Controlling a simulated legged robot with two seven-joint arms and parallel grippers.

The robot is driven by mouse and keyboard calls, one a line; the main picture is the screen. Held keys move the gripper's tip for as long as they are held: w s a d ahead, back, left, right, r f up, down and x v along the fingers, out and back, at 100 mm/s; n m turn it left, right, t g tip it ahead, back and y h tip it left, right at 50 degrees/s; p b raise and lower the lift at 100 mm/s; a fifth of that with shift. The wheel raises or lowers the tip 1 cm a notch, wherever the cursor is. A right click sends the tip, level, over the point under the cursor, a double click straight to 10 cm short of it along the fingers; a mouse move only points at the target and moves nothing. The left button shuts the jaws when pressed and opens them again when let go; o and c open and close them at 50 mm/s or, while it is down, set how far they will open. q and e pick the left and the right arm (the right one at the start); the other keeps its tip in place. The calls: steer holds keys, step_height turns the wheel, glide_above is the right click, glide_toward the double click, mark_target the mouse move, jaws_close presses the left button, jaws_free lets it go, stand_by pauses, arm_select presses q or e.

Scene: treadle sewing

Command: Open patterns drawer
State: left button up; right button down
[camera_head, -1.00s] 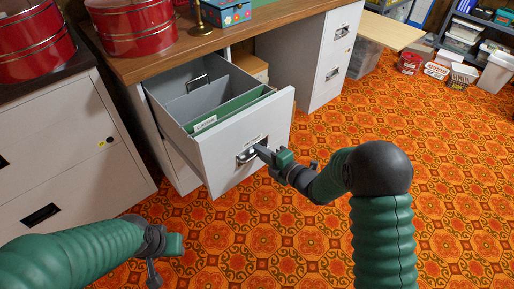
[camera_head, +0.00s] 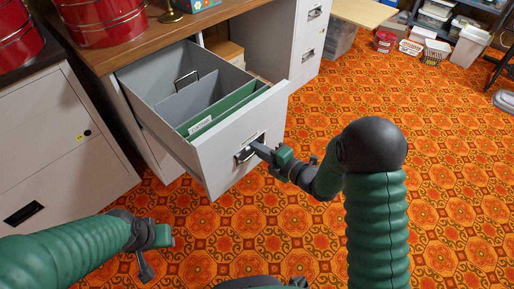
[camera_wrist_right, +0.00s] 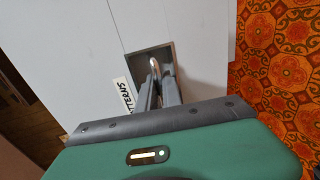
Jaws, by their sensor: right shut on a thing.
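The patterns drawer (camera_head: 222,160) is a light grey file drawer pulled well out from under the wooden desk top. Inside it are green hanging folders (camera_head: 222,108) and a grey divider. My right gripper (camera_head: 256,150) is shut on the drawer's handle (camera_head: 245,153) at the front face. The right wrist view shows the jaws (camera_wrist_right: 160,85) on the metal handle (camera_wrist_right: 154,64) in its recess, beside a label (camera_wrist_right: 123,95) that reads "PATTERNS". My left gripper (camera_head: 168,238) hangs low over the floor, away from the drawer; its fingers are too unclear to judge.
A cream cabinet (camera_head: 55,150) stands at left with red tins (camera_head: 100,20) above. Another grey cabinet (camera_head: 312,45) stands behind the drawer. The patterned orange floor (camera_head: 450,150) is clear at right, with baskets (camera_head: 410,47) and bins at the back.

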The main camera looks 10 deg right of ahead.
steer(key=shift+s+f, duration=0.1)
steer(key=shift+f, duration=0.15)
steer(key=c, duration=1.8)
jaws_free()
steer(key=shift+r, duration=0.1)
steer(key=p+v, duration=0.5)
steer(key=v, duration=1.1)
steer(key=shift+s+d+p, duration=0.25)
steer(key=shift+s+p, duration=0.05)
steer(key=shift+p, duration=0.05)
